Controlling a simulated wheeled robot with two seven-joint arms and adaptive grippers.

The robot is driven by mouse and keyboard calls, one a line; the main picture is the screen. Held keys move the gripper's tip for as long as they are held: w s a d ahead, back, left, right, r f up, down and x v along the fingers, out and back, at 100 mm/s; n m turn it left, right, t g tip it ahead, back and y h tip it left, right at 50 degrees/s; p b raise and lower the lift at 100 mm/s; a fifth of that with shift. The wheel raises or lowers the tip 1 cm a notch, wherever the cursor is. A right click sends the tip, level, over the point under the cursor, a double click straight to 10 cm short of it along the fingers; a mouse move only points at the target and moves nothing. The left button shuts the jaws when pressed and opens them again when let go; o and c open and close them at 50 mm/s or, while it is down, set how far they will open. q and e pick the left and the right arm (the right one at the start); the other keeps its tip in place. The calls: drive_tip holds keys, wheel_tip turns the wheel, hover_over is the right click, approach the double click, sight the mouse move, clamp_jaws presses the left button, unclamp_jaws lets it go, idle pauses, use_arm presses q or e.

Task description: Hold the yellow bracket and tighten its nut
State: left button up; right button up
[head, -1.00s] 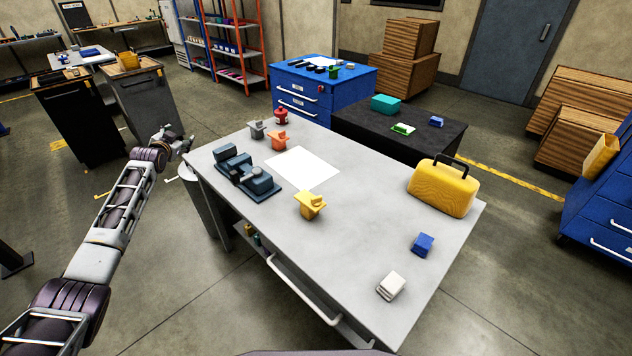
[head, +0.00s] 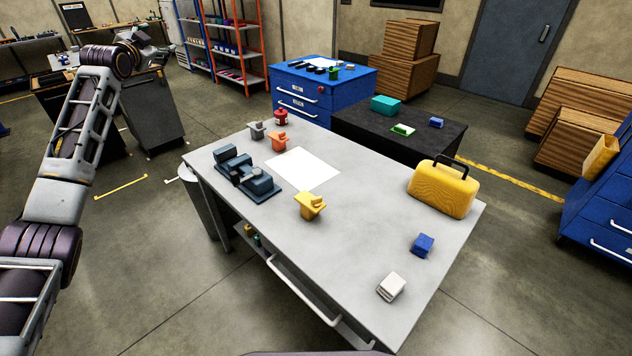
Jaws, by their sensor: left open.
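The yellow bracket (head: 309,206) sits on the grey workbench (head: 345,260), near its front-left edge and beside a white sheet. A small raised piece shows on its top; I cannot tell whether this is the nut. My left gripper (head: 168,50) is raised at the upper left, off the bench and well away from the bracket. It is open, small in view, and I see nothing in it. My right gripper is not in view.
A dark blue-grey fixture (head: 247,177), an orange bracket (head: 277,141), a grey bracket (head: 257,131) and a red part (head: 281,117) stand left on the bench. A yellow case (head: 443,188), blue block (head: 422,244) and white block (head: 391,286) stand right.

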use_arm(q)
drive_tip(key=w+d+f+m+g+h, duration=0.2)
drive_tip(key=w+d+f+m+g, duration=0.15)
drive_tip(key=d+f, duration=0.75)
drive_tip(key=m+g+y, duration=0.1)
drive_tip(key=m+g, duration=1.3)
drive_tip(key=m, duration=0.1)
hover_over(316, 202)
drive_tip(key=f, duration=2.6)
drive_tip(key=shift+w+f, duration=0.4)
drive_tip(key=shift+f, duration=4)
